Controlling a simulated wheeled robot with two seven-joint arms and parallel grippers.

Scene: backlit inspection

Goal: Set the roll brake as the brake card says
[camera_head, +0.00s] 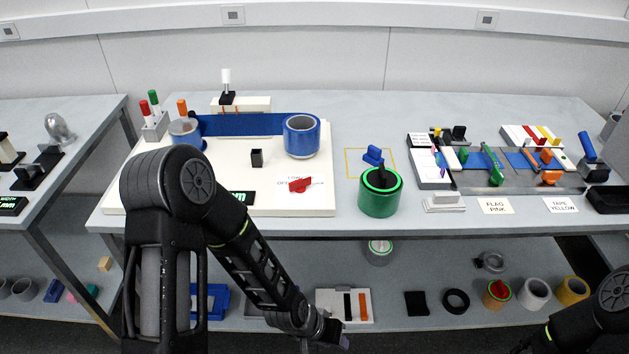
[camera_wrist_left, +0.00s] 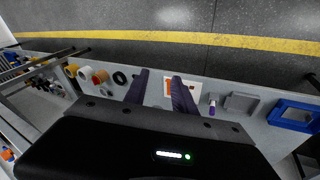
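A red knob (camera_head: 300,184) sits on the white base board (camera_head: 225,209), right of centre, with small printed words around it that I cannot fully read. I take it to be the roll brake. A blue roll (camera_head: 302,137) stands behind it, with a blue web (camera_head: 245,124) running left to another roll (camera_head: 186,132). I cannot make out a brake card. My left gripper (camera_head: 338,340) hangs low at the bottom edge of the head view, in front of the table. In the left wrist view its two fingers (camera_wrist_left: 160,92) are apart with nothing between them. My right gripper is out of frame.
A green cup (camera_head: 380,193) stands right of the board. Cards reading FLAG PINK (camera_head: 495,206) and TAPE YELLOW (camera_head: 560,205) lie at the table's front right. The lower shelf (camera_head: 395,322) holds rolls, a black ring (camera_head: 456,301) and a white tray (camera_head: 330,303).

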